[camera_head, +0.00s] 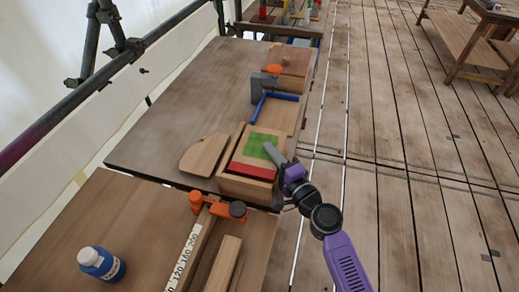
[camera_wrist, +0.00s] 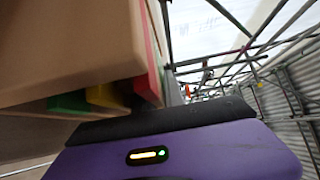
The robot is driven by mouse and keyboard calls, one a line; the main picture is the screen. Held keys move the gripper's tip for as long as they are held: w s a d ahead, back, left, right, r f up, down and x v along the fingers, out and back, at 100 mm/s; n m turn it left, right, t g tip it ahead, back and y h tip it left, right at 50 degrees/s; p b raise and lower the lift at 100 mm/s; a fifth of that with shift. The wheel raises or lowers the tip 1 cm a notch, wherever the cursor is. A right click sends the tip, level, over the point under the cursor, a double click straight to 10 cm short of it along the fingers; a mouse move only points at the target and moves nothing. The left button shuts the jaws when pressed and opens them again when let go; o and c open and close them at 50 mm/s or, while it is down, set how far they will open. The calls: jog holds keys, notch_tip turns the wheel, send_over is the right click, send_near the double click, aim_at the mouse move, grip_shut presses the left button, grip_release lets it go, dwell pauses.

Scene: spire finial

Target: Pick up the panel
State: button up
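I cannot tell for certain which piece is the panel. A flat wooden board with a cut corner (camera_head: 205,155) lies on the table, left of a wooden box (camera_head: 246,186). The box shows a green patch (camera_head: 258,144) and a red strip (camera_head: 252,170) on top. My gripper (camera_head: 270,152) reaches over the box's right side, its grey finger over or against the green patch. In the wrist view, a wooden piece (camera_wrist: 70,50) fills the upper left, close to my gripper, with green, yellow and red edges beside it. The fingertips and any grip are hidden.
A blue-framed wooden tray (camera_head: 282,115) and another wooden box (camera_head: 290,62) stand farther back. Nearer are an orange clamp (camera_head: 205,203), a marked rail (camera_head: 187,258), a wooden block (camera_head: 224,262) and a blue bottle (camera_head: 100,264). Scaffold rails run along the left.

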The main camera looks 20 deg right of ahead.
jog(key=shift+w, duration=0.45)
grip_shut()
jog(key=shift+r, duration=0.15)
dwell(1.2)
